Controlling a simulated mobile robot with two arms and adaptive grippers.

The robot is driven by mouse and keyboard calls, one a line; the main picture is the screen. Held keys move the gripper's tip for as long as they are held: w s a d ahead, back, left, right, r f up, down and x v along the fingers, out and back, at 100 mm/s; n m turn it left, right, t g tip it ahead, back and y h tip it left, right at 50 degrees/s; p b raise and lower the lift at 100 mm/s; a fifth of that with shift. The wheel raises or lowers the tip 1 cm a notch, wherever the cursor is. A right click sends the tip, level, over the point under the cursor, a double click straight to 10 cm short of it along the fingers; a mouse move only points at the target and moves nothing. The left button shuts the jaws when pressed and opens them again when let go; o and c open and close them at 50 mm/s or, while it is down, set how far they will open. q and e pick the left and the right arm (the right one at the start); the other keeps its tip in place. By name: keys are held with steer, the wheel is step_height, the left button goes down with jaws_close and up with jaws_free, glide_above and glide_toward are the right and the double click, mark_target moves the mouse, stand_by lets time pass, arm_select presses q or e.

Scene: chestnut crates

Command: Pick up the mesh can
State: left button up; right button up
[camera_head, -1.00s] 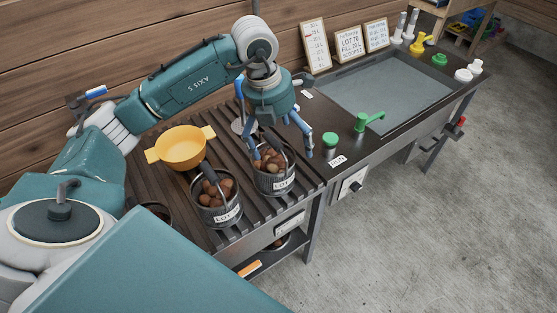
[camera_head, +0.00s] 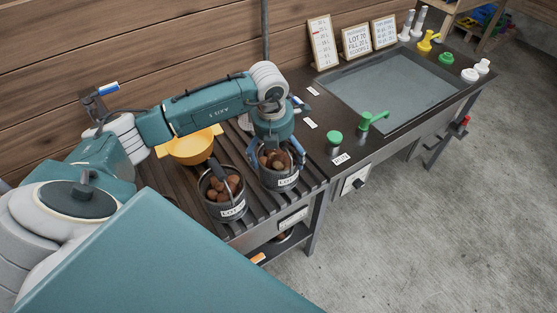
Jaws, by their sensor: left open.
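Two dark mesh-like cans filled with brown chestnuts stand on the slatted left part of the bench in the head view. One can (camera_head: 281,182) is at the right, near the slats' right end; the other can (camera_head: 229,212) is to its left and nearer the front. Both carry a white label. My left gripper (camera_head: 277,155) points down over the right can, its blue fingers open and spread at either side of the rim. I cannot tell whether they touch it. The gripper hides part of this can's top. My right gripper is not in view.
A yellow two-handled pot (camera_head: 191,149) stands behind the left can, partly hidden by my left arm. Right of the cans are a green knob (camera_head: 335,138), a green tap (camera_head: 372,120) and a sunken basin (camera_head: 395,88). Framed signs (camera_head: 356,41) line the wall.

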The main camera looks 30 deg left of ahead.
arm_select(q)
steer(key=shift+f, duration=0.15)
steer(key=c, duration=1)
steer(key=shift+w, duration=0.1)
steer(key=shift+c, duration=0.8)
steer(key=shift+r, duration=0.2)
